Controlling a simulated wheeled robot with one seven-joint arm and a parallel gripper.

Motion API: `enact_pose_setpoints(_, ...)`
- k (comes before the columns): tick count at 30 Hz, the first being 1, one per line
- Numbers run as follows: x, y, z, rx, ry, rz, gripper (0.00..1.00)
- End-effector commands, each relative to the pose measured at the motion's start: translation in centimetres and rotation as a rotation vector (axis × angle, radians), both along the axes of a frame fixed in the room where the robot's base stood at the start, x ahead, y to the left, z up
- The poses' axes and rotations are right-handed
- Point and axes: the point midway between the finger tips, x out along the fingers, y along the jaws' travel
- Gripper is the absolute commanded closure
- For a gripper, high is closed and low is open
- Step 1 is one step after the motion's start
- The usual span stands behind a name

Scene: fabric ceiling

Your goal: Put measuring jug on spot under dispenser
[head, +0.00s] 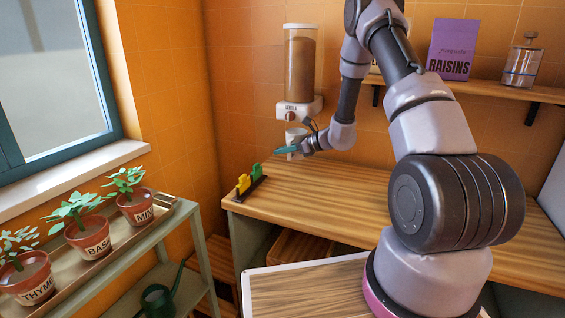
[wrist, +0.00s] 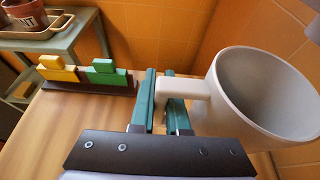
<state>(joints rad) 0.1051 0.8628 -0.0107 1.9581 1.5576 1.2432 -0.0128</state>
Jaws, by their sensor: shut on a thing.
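A pale grey measuring jug (wrist: 275,98) fills the right of the wrist view, its open mouth up and slightly tilted in the picture. My gripper (wrist: 162,80) is shut on the jug's handle, with its teal fingers either side of it. In the head view the jug (head: 296,136) is just below the dispenser (head: 300,75), partly hidden by my gripper (head: 287,150). The dispenser is a clear cylinder of brown contents on the wall. I cannot tell whether the jug touches anything beneath. The spot under the dispenser is not clearly visible.
A dark rack with yellow and green blocks (head: 249,182) stands at the wooden counter's (head: 310,192) left end. The counter's middle is clear. Potted herbs (head: 90,232) stand on a shelf at left. A wall shelf (head: 490,87) holds a purple raisins box (head: 453,50) and a glass jar (head: 523,66).

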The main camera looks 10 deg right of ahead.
Motion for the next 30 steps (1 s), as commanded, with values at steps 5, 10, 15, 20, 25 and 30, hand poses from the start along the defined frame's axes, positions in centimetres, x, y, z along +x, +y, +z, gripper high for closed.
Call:
enact_pose_setpoints(5,0.0,0.0,-1.1,0.0,0.0,-0.001,1.0)
enact_pose_setpoints(10,0.0,0.0,-3.4,0.001,0.002,-0.001,1.0)
enact_pose_setpoints(15,0.4,-0.2,-4.7,0.001,-0.002,-0.001,1.0)
enact_pose_setpoints(20,0.4,-0.2,-4.6,0.001,-0.002,-0.001,1.0)
enact_pose_setpoints(25,0.3,-0.2,-4.9,0.0,-0.002,-0.001,0.75)
enact_pose_setpoints(30,0.3,-0.2,-4.9,0.0,-0.002,-0.001,0.57)
